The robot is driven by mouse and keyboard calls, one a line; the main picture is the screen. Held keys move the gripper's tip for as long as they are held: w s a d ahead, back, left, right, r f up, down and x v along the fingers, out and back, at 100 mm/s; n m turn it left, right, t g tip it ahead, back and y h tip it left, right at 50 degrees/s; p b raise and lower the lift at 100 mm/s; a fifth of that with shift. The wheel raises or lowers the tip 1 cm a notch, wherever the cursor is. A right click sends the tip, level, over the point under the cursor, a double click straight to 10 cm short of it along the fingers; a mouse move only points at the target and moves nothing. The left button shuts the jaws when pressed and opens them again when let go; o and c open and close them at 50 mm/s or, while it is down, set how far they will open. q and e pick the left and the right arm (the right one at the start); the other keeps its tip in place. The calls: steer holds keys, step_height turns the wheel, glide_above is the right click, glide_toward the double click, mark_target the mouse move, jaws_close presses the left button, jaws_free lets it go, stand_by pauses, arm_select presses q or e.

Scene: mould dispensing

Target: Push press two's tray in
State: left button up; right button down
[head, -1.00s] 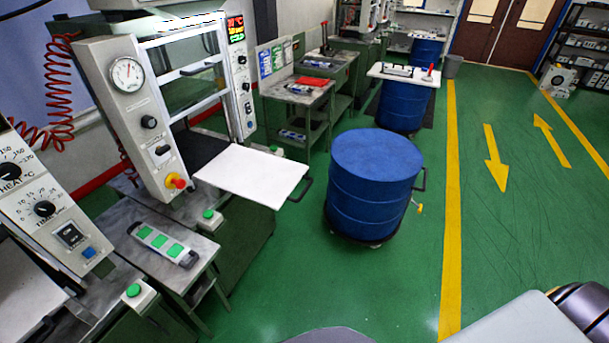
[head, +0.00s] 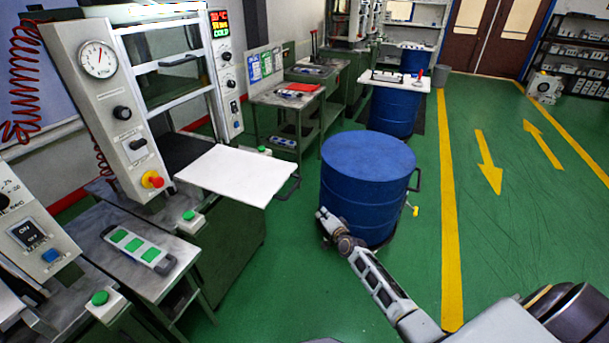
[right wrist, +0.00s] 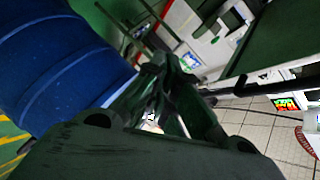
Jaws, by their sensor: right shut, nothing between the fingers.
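Press two (head: 125,110) stands at the left with a gauge, a red-and-yellow knob and a lit display. Its flat white tray (head: 235,170) sticks out from the front toward the right. A dark handle (head: 290,188) is on the tray's outer edge. My right gripper (head: 322,215) is to the right of the handle and lower in the picture, apart from it, in front of the blue drum. In the right wrist view its fingers (right wrist: 165,72) are shut and empty. My left gripper is not in view.
A blue drum (head: 365,180) stands close behind my right gripper; its side also shows in the right wrist view (right wrist: 60,65). Green floor (head: 270,300) is free in front.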

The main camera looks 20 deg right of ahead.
step_height(320, 180, up, 12)
steer(key=w+d+m+t, duration=0.1)
steer(key=w+m+t, duration=0.1)
steer(key=m, duration=0.3)
steer(key=shift+w+d+r+m+t+b, duration=0.2)
steer(key=shift+w+m+t+b, duration=0.1)
steer(key=shift+w+m+t, duration=0.15)
steer(key=shift+w, duration=0.1)
